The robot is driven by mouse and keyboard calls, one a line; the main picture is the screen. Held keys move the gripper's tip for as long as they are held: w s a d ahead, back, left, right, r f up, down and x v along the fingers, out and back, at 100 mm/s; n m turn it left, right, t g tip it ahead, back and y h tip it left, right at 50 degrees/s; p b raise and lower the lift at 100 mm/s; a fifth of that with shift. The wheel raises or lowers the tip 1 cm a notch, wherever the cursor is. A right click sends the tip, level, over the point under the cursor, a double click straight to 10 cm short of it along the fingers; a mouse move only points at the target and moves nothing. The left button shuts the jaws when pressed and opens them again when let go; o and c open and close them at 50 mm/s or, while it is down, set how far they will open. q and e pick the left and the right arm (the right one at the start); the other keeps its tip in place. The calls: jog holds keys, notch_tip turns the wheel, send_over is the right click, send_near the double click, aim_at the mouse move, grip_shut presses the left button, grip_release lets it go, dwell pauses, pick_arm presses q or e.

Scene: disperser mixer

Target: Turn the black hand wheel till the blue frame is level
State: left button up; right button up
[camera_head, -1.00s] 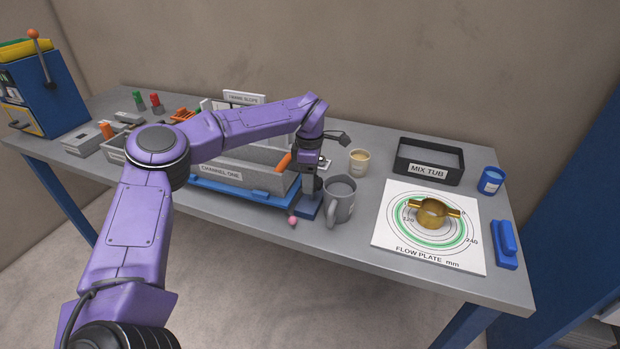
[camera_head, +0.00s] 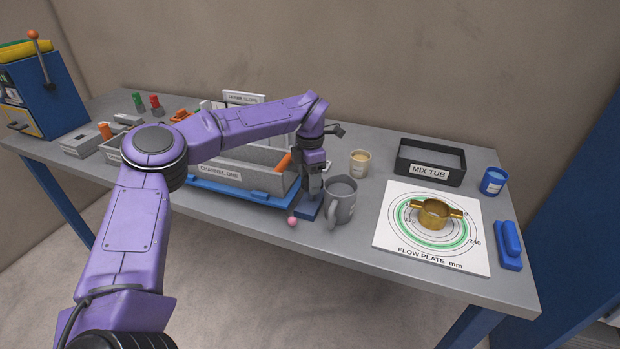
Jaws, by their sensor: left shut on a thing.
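The blue frame (camera_head: 232,190) lies along the front of the bench under the grey channel (camera_head: 222,172) marked "CHANNEL ONE"; I cannot tell from here whether it is level. My left gripper (camera_head: 313,194) points down at the right end of the frame, just left of a grey mug. It is shut on what appears to be the black hand wheel, which the gripper and wrist almost wholly hide. An orange piece (camera_head: 284,161) shows just left of the gripper. My right gripper is not in view.
The grey mug (camera_head: 341,200) stands very close to the gripper's right. A small pink ball (camera_head: 292,221) is at the bench's front edge. A beige cup (camera_head: 359,162), black mix tub (camera_head: 430,176) and white flow plate (camera_head: 398,245) with a brass ring (camera_head: 434,213) are further right.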

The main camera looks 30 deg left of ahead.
pick_arm(q)
jog(key=o, duration=1.1)
jog(key=shift+c, duration=0.2)
notch_tip(320, 180, up, 10)
jog(key=shift+r+b, duration=0.25)
jog(key=shift+b, duration=0.1)
